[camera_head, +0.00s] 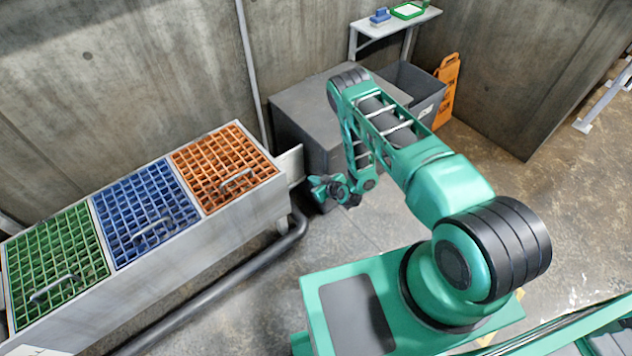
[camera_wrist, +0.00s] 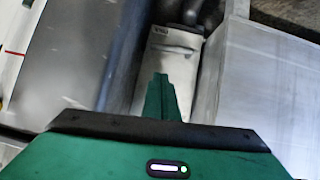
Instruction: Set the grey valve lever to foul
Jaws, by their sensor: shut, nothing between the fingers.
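My gripper (camera_head: 327,190) hangs at the end of my green arm, low beside the right end of the trough. In the wrist view its green fingers (camera_wrist: 160,82) are together, with nothing between them. Ahead of the fingertips is a pale panel (camera_wrist: 160,72) with small dark lettering near its top, too blurred to read. A grey bar-like shape (camera_wrist: 175,48) lies across this panel; I cannot tell surely whether it is the valve lever. The fingers overlap the panel in view, and I cannot tell whether they touch it. No lever can be made out in the head view.
A long metal trough (camera_head: 215,238) with green, blue and orange grates stands left. A dark pipe (camera_head: 235,290) runs along its foot. A grey cabinet (camera_head: 300,105), a grey bin (camera_head: 412,88) and an orange sign (camera_head: 446,90) stand behind. Floor right of my arm is open.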

